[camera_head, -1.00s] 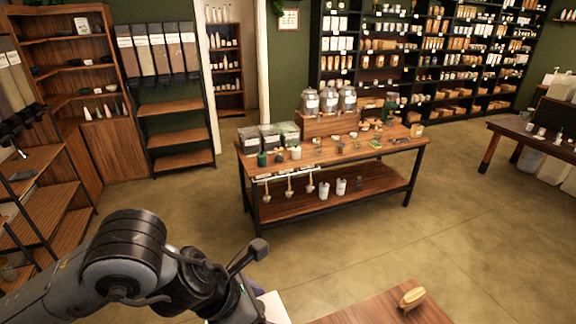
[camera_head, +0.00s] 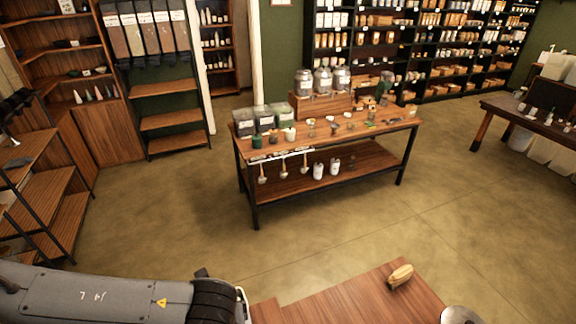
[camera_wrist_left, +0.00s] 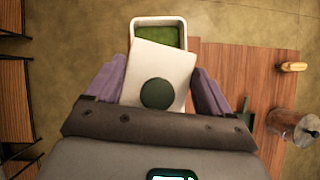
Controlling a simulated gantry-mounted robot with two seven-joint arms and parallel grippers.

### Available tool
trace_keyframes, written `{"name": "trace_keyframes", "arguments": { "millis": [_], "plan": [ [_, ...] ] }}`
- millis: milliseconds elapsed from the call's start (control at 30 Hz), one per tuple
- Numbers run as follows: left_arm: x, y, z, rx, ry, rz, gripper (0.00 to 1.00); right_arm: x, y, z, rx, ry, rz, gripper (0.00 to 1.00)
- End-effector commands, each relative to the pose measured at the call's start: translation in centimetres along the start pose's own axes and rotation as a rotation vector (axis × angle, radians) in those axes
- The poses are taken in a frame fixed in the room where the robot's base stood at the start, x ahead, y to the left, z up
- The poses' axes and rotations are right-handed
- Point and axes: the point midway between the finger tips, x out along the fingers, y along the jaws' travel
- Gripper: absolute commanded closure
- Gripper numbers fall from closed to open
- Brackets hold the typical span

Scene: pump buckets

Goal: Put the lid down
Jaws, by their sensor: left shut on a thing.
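The lid (camera_wrist_left: 160,62) is a pale flat plate with a round dark green knob, seen in the left wrist view. My left gripper (camera_wrist_left: 157,70), with purple fingers on both sides of the lid, is shut on it. The lid sits tilted relative to an open white container (camera_wrist_left: 158,20) with green contents, and overlaps its near end in the picture. I cannot tell whether the lid touches the container. In the head view my left forearm shows at the lower left, with its gripper out of frame. My right gripper is not in view.
A wooden table (camera_head: 345,300) holds a yellowish brush-like object (camera_head: 401,275). A metal vessel (camera_wrist_left: 290,125) stands at the right in the left wrist view, near a small dark green object (camera_wrist_left: 245,108). The table between container and brush is clear. A display table (camera_head: 330,150) stands farther off.

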Motion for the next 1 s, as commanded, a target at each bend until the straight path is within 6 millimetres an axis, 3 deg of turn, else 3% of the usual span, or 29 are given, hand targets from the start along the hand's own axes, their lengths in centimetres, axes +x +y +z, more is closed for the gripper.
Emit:
{"name": "trace_keyframes", "arguments": {
  "millis": [233,600,767,1000],
  "plan": [
    [0.5,2.9,1.2,-0.454,-0.005,0.297,0.48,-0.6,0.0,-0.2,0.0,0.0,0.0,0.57],
    [1.0,7.6,2.8,-1.426,-0.002,0.912,0.48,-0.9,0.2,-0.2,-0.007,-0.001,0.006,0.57],
    [0.7,8.2,2.9,-1.797,-0.001,1.149,0.48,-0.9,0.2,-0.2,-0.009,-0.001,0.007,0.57],
    [-0.6,6.9,2.3,-2.228,0.013,1.437,0.48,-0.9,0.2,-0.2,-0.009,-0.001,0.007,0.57]
  ]
}}
